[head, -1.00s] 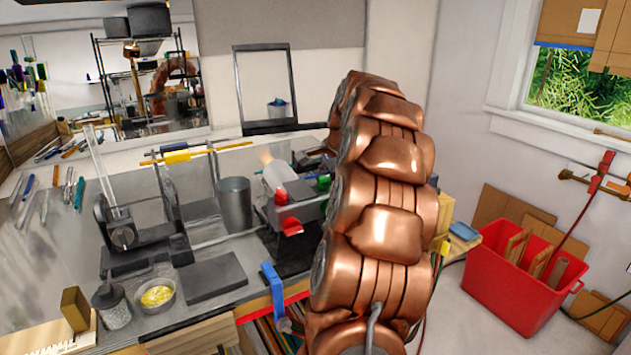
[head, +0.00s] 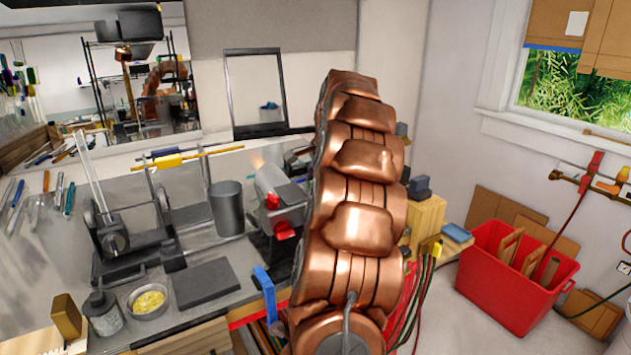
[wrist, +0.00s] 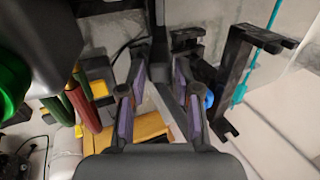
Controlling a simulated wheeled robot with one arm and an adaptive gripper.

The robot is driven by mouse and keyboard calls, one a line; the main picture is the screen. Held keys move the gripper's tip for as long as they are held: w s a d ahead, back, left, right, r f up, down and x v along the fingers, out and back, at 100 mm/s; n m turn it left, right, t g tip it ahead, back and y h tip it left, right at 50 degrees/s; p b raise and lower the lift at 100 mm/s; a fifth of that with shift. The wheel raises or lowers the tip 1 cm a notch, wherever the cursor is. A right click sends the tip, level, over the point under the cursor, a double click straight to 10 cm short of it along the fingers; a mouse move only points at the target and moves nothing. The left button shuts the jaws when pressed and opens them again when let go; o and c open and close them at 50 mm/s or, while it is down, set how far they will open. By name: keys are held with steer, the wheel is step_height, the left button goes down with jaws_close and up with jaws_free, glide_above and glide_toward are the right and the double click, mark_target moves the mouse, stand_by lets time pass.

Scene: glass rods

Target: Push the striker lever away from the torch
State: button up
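The torch (head: 272,190) stands on the bench left of my copper-coloured arm in the head view, a grey barrel with red knobs and a faint glow at its far end. In the wrist view, a large dark body with a green knob (wrist: 12,85) and a red cylinder (wrist: 80,108) fills the left side. My gripper (wrist: 160,80) shows two purple-padded fingers standing apart, with no object visibly clamped. A black upright part (wrist: 158,45) lies beyond the gap; I cannot tell whether it is the striker lever or whether it is touched. My arm hides the gripper in the head view.
A black bracket (wrist: 228,85) with a teal rod (wrist: 262,45) stands right of the fingers. A wooden block (head: 425,220) and hoses are right of my arm. A grey cup (head: 227,208), dark slab (head: 205,284) and bowl (head: 150,300) are left. A red bin (head: 510,285) stands on the floor.

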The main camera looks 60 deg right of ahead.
steer(key=shift+o, duration=1.2)
steer(key=v, duration=1.2)
steer(key=shift+c, duration=0.3)
